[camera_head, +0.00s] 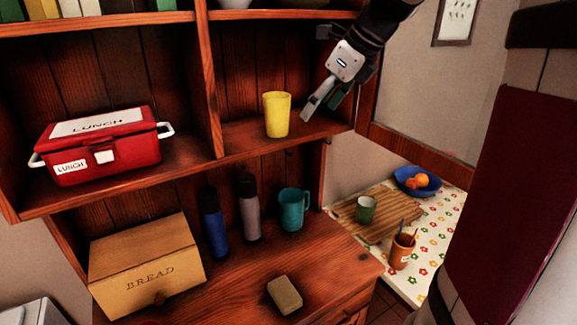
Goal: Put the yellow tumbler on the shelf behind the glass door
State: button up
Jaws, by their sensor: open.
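The yellow tumbler (277,114) stands upright on the hutch's middle shelf (240,139), in the right compartment near the front edge. My gripper (320,109) is open and empty just right of the tumbler, pointing down and to the left. A gap shows between its fingers and the tumbler. A wood-framed glass door (415,142) appears to stand swung open at the hutch's right side, behind my arm. My wrist hides part of the compartment's upper right.
A red lunch box (105,146) fills much of the left compartment. Below stand a bread box (145,265), a blue bottle (212,226), a grey bottle (249,210), a teal mug (292,210) and a sponge (285,295). Right is a table with a blue fruit bowl (408,188).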

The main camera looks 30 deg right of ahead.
jog(key=s+a+f+n+h, duration=0.1)
jog(key=s+a+f+n, duration=0.2)
jog(key=s+a+n, duration=0.6)
jog(key=s+a+f+n+h, duration=0.1)
jog(key=s+a+f+n, duration=0.3)
jog(key=n, duration=1.8)
jog(key=shift+s+a, duration=2.9)
jog(key=shift+s, duration=0.65)
